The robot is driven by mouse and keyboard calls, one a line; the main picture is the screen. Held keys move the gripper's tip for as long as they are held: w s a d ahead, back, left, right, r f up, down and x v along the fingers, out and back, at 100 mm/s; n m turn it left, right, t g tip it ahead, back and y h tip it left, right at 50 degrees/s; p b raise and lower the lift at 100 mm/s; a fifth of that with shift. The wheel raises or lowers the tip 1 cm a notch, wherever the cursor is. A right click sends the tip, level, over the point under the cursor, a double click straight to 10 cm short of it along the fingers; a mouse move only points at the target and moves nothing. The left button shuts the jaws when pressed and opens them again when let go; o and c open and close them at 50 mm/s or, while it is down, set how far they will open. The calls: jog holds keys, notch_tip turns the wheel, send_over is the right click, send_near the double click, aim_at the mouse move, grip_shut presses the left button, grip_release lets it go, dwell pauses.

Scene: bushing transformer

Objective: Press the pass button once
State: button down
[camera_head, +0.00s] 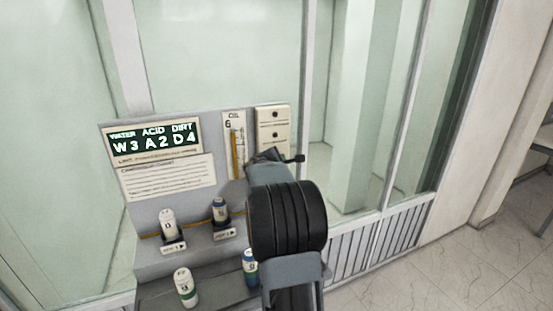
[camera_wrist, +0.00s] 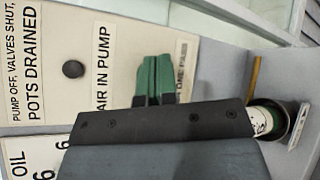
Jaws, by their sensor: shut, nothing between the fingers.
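A white button plate (camera_head: 273,140) with two round black buttons, upper (camera_head: 275,114) and lower (camera_head: 275,134), is on the right of the grey panel. In the wrist view one black button (camera_wrist: 73,69) sits between the labels "POTS DRAINED" and "AIR IN PUMP". My gripper (camera_wrist: 153,78) has green fingers shut together and empty. They overlap the plate beyond the "AIR IN PUMP" label, apart from that button in the picture. Whether they touch the plate is unclear. Further lettering beside the fingers is partly hidden.
The panel has a lit display (camera_head: 153,139) reading W3 A2 D4, a text card (camera_head: 168,177) and an oil gauge (camera_head: 235,150). Another bottle (camera_head: 185,286) stands lower. Glass walls lie behind.

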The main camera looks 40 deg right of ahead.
jog(key=s+a+b, duration=0.2)
jog(key=s+b, duration=0.2)
jog(key=s, duration=0.1)
jog(key=shift+s+a, duration=0.15)
jog(key=shift+s, duration=0.15)
dwell(0.9)
jog(key=s+a+f+m+g+y, duration=0.4)
jog(key=s+a+f+m+y, duration=0.3)
jog(key=a+f+m, duration=0.4)
jog(key=s+a+f+t+y, duration=0.1)
jog(key=s+a+y, duration=0.2)
jog(key=a, duration=1)
jog(key=s+a+f+t+y, duration=0.1)
jog(key=s+a+y, duration=0.3)
jog(key=a, duration=1)
jog(key=shift+f, duration=0.15)
